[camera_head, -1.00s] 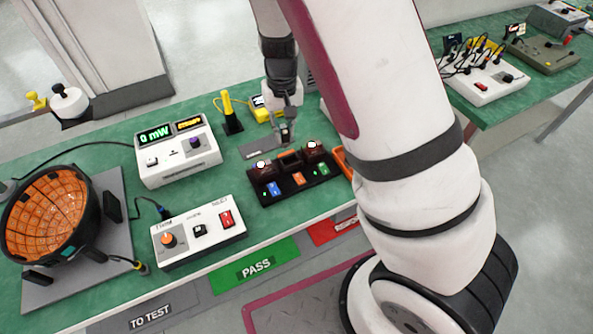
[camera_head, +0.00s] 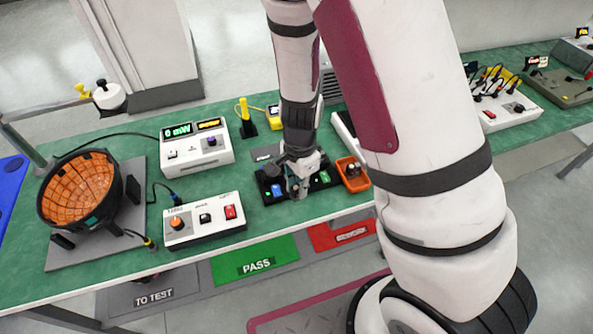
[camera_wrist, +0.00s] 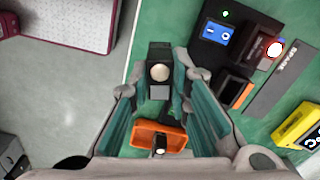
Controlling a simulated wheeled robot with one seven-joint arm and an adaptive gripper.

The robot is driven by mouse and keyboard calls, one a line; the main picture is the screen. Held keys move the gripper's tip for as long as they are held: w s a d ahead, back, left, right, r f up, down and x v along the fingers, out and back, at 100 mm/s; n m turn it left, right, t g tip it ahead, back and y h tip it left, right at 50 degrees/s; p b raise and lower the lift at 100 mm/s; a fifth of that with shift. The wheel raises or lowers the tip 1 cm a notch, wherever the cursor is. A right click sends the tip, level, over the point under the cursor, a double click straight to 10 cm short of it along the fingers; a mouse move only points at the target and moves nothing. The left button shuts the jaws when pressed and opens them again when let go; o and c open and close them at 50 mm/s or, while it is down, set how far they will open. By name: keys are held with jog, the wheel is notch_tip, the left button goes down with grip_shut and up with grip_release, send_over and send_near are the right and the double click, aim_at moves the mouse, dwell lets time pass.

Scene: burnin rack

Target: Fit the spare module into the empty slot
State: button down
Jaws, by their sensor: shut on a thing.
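My gripper (camera_head: 298,192) is over the front of the black rack (camera_head: 268,197), hiding its middle in the head view. In the wrist view, my gripper (camera_wrist: 168,82) is shut on a dark block with a round silver top, the spare module (camera_wrist: 158,56). The module is beside the rack (camera_wrist: 205,55), apart from it in that view. The rack shows a blue tag, a dark module with a lit red cap (camera_wrist: 268,50), and a dark opening with an orange-brown edge, seemingly the empty slot (camera_wrist: 234,92). The far rack end is hidden by a finger.
An orange tray (camera_head: 364,183) holding a dark block stands at the rack's right end. The grey SPARE mat (camera_wrist: 283,72) is bare behind the rack. A yellow meter (camera_wrist: 297,124), a white power meter (camera_head: 205,155) and a switch box (camera_head: 203,232) are nearby.

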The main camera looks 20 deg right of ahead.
jog(key=w+d+m, duration=0.1)
jog(key=w, duration=0.3)
jog(key=w+d+f+m, duration=0.1)
jog(key=w, duration=0.3)
jog(key=w+d+m+p, duration=0.1)
jog(key=w, duration=0.3)
jog(key=shift+f, duration=0.25)
jog(key=shift+w+d+f+p, duration=0.1)
jog(key=shift+w+f+p, duration=0.1)
jog(key=shift+f, duration=0.7)
jog(key=shift+w+f+p, duration=0.1)
jog(key=shift+f+p, duration=0.05)
jog(key=shift+f, duration=0.7)
jog(key=shift+f, duration=0.15)
jog(key=c, duration=1.5)
grip_release()
